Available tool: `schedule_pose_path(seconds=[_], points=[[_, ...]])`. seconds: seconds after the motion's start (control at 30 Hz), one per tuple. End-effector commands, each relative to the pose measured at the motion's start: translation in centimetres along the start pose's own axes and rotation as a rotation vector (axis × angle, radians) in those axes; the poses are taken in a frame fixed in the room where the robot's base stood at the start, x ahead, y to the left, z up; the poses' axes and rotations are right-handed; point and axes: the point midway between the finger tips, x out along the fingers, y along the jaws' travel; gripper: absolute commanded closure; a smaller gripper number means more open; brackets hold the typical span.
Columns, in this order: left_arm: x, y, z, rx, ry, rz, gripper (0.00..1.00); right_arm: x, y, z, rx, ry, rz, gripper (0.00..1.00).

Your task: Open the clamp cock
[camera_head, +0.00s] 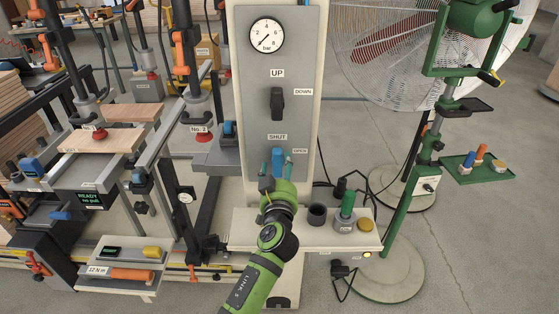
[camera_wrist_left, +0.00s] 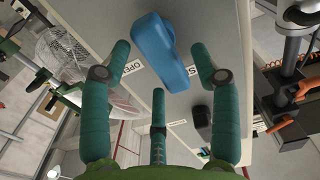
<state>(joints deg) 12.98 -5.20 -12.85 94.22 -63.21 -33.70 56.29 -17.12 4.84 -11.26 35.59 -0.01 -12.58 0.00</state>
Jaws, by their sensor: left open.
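The clamp cock is a blue lever handle (camera_head: 277,158) on the grey panel (camera_head: 257,95), below the black UP/DOWN lever (camera_head: 277,104). It points up at the SHUT label (camera_head: 277,137); the OPEN label (camera_head: 299,151) is to its right. My left gripper (camera_head: 277,170) is open in front of the handle and hides its lower part. In the left wrist view the blue handle (camera_wrist_left: 162,55) shows between and beyond the spread green fingers (camera_wrist_left: 160,48), with no clear contact. My right gripper is not in view.
A pressure gauge (camera_head: 266,35) tops the panel. Below is a shelf (camera_head: 245,232) with a dark cup (camera_head: 317,214) and a green-handled item (camera_head: 347,206). A fan (camera_head: 400,45) stands at the right. Boring rigs and a wooden board (camera_head: 97,142) stand at the left.

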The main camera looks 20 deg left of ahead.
Motion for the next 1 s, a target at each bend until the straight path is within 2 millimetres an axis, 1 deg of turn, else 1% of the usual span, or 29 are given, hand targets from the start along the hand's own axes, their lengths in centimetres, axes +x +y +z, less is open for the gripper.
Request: schedule_pose_path(seconds=[0.03, 0.1, 0.2, 0.33, 0.53, 0.57, 0.6, 0.7, 1.0], points=[[0.7, 0.0, -0.2, 0.002, 0.001, 0.0, 0.38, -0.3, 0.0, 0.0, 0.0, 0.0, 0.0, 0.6], [1.5, 0.0, -0.2, 0.001, 0.0, 0.0, 0.38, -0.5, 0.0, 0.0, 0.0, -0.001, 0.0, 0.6], [2.2, 0.0, -0.1, 0.001, -0.001, -0.001, 0.38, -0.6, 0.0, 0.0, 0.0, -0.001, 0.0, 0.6], [2.5, 0.0, 0.0, 0.0, -0.001, -0.001, 0.38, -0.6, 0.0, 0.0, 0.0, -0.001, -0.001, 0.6], [2.5, 0.0, 0.1, 0.0, -0.002, -0.001, 0.38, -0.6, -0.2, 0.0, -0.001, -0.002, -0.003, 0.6], [2.5, 0.0, 0.1, 0.0, -0.002, -0.001, 0.42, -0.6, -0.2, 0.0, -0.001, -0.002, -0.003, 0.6], [2.5, 0.0, 0.1, 0.0, -0.002, -0.001, 0.58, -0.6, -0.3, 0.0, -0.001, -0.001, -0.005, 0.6], [2.5, -0.1, 0.1, 0.0, -0.002, -0.001, 0.93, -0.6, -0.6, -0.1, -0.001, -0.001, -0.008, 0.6], [2.5, -0.1, 0.1, 0.011, -0.001, -0.002, 0.93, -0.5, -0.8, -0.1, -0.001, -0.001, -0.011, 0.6]])
